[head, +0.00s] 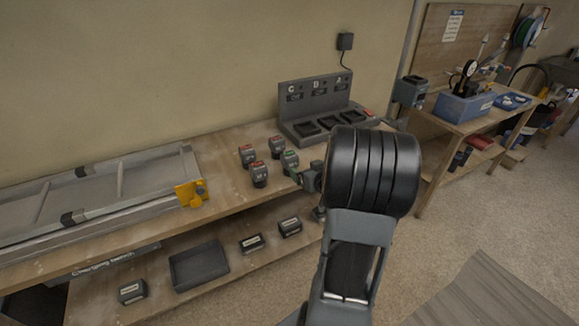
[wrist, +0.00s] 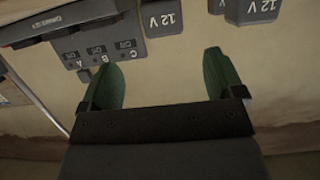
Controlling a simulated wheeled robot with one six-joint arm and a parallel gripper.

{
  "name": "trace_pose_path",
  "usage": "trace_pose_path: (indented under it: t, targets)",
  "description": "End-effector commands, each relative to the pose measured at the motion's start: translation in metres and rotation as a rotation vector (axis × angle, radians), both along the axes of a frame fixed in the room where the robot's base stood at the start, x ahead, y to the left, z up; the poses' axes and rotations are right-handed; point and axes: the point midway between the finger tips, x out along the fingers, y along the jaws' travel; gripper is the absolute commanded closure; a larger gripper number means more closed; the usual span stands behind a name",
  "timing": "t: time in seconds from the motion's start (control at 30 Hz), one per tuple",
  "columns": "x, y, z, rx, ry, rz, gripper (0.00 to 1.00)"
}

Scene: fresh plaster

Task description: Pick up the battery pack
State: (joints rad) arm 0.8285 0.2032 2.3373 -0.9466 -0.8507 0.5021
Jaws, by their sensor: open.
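Several dark battery packs with coloured tops stand on the workbench in the head view. My gripper (head: 297,177) is just in front of the green-topped pack, partly hidden by my arm. In the wrist view my gripper (wrist: 163,68) is open, its green fingers apart with nothing between them. Grey blocks marked 12 V (wrist: 163,17) lie beyond the fingertips, upside down in that picture. Which pack is meant cannot be told.
A grey charging station (head: 315,103) with lettered bays stands behind the packs. A ladder (head: 95,200) lies on the bench at left. The lower shelf holds a dark tray (head: 198,266) and more packs (head: 132,291). Another bench (head: 465,125) stands at right.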

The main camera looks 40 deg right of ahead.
Motion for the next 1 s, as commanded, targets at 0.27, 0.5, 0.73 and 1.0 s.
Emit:
trace_pose_path:
  t: [0.27,0.5,0.73,1.0]
  targets:
    - [0.046,-0.005,-0.014,0.000,0.001,0.003,0.12]
    - [0.062,-0.008,-0.019,-0.001,0.000,0.001,0.12]
    - [0.085,-0.007,-0.025,-0.001,0.001,0.003,0.12]
    - [0.111,-0.011,-0.034,-0.001,0.000,0.001,0.12]
